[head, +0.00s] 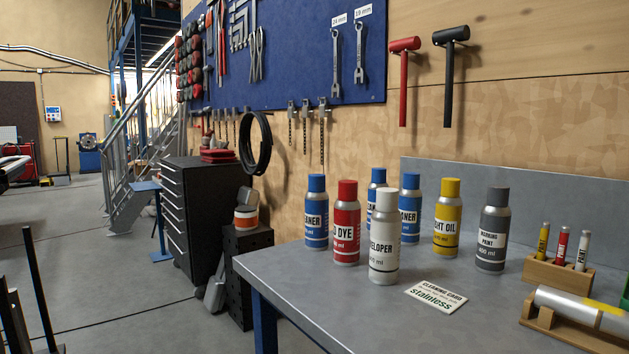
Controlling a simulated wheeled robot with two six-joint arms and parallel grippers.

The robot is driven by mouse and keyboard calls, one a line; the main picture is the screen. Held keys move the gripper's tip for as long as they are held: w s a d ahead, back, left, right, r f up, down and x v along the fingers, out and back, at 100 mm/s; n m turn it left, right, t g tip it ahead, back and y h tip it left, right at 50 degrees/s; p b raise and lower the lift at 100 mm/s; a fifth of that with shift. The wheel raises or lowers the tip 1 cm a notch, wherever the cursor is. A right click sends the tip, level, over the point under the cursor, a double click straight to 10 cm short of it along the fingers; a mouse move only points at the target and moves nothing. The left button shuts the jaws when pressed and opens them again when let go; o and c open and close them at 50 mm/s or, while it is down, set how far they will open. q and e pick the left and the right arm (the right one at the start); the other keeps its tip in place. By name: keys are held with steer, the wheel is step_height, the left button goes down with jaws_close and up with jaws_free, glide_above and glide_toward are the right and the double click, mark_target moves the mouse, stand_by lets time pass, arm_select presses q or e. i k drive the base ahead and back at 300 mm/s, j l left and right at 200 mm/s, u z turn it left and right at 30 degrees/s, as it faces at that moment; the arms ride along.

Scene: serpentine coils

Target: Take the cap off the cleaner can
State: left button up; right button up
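Three blue cans stand on the grey workbench (300,270). The front left one (316,222) has a blue cap (316,183) on it, and its label reads as ending in "ANER". A third blue can (376,178) is further back, mostly hidden behind the red and white cans. All three stand upright. Neither of my grippers is in the head view.
A red dye can (346,225), a white developer can (384,245), a yellow-capped oil can (447,225) and a grey marking paint can (492,235) stand close by. A "stainless" card (436,298) lies in front. A marker block (560,275) and a cylinder on a wooden cradle (580,308) are at right.

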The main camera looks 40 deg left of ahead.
mark_target(316, 182)
steer(key=j+z, duration=0.1)
steer(key=j, duration=0.4)
steer(key=k+j, duration=0.1)
steer(key=j, duration=0.45)
steer(key=j+z, duration=0.15)
steer(key=j, duration=0.35)
steer(key=k+j, duration=0.15)
steer(key=j, duration=0.35)
steer(key=z, duration=0.05)
